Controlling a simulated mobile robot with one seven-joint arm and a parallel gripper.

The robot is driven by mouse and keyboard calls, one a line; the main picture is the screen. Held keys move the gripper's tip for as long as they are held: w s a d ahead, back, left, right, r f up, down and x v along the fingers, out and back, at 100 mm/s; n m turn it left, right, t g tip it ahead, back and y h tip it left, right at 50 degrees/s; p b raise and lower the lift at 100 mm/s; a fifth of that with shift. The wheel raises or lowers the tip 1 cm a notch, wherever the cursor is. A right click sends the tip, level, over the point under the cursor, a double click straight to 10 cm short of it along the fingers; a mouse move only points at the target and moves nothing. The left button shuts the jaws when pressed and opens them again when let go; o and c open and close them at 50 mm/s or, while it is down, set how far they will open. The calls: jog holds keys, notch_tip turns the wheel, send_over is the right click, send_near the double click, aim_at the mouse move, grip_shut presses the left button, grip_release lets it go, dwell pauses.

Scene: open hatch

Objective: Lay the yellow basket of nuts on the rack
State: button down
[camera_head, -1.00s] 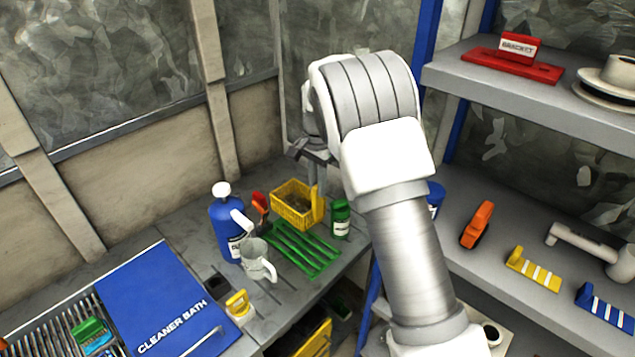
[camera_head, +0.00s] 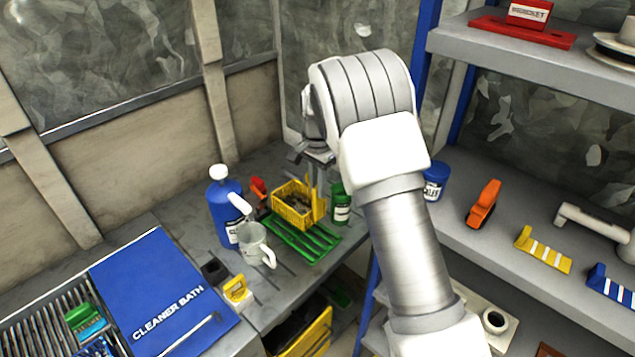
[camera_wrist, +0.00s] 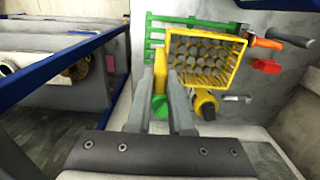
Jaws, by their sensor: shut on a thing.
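The yellow basket (camera_head: 292,208) holds grey-brown nuts and has an upright yellow tab on its right side. My gripper (camera_head: 318,170) is shut on this tab, its fingers partly hidden by my arm. In the wrist view the fingers (camera_wrist: 172,105) close around the yellow tab beside the basket (camera_wrist: 238,72), whose nuts (camera_wrist: 200,58) show inside. The green slatted rack (camera_head: 318,248) lies on the bench, partly covered by the basket at its back end; it also shows in the wrist view (camera_wrist: 152,42). I cannot tell whether the basket touches the rack.
A blue bottle (camera_head: 222,205) and a grey mug (camera_head: 253,243) stand left of the rack. A green can (camera_head: 340,205) stands close to the right of the basket. A red-handled tool (camera_head: 258,187) lies behind. A shelf unit (camera_head: 510,235) stands to the right.

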aim_at(317, 207)
jog(key=shift+f+b, duration=1.7)
jog(key=shift+f, duration=1.4)
jog(key=shift+f+b, duration=0.4)
jog(key=shift+f, duration=0.2)
dwell(0.8)
jog(key=shift+c, duration=2.3)
grip_release()
jog(key=o, duration=0.3)
jog(key=shift+r+p, duration=2.2)
jog(key=shift+r, duration=1.3)
jog(key=shift+s+d, duration=0.1)
jog(key=shift+s, duration=0.05)
